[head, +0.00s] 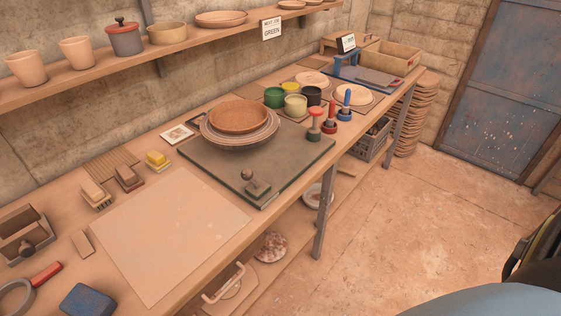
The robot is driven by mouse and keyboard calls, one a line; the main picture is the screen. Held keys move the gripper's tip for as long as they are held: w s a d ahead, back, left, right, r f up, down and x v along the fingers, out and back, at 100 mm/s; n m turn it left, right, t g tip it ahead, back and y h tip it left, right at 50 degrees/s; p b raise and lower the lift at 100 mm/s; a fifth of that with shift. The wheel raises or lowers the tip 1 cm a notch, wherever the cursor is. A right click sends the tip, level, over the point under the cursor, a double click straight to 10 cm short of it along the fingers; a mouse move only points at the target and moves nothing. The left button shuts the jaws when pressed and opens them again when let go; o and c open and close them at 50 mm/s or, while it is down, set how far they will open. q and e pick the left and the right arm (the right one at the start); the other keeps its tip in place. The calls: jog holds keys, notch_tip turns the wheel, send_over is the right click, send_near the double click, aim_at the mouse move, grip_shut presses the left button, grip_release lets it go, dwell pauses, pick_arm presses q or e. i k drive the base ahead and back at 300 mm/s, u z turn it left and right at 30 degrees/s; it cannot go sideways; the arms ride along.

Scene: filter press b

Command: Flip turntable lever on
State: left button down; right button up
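A dark grey square slab (195,160) lies on the workbench. Towards its middle is a round stack of plates (262,138) with a brown bowl (240,113) on top; it looks like the turntable, though any disc underneath is hidden. At the slab's front corner is a small dark block (259,189) with a round-knobbed lever (247,174), the knob standing at the block's back left. I cannot tell from this distance whether this position is on or off. Neither of my grippers is in view.
The wooden bench carries a pale board (170,235), several small blocks and paint pots (295,105) with coloured-handled stamps (330,112) right of the slab. A shelf (90,85) with pots runs above. The floor (430,230) right of the bench is clear.

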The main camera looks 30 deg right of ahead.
aim_at(247, 174)
jog(key=i, duration=0.35)
jog(key=u, duration=0.15)
jog(key=k, duration=0.6)
jog(key=z, duration=0.75)
jog(key=i, duration=0.55)
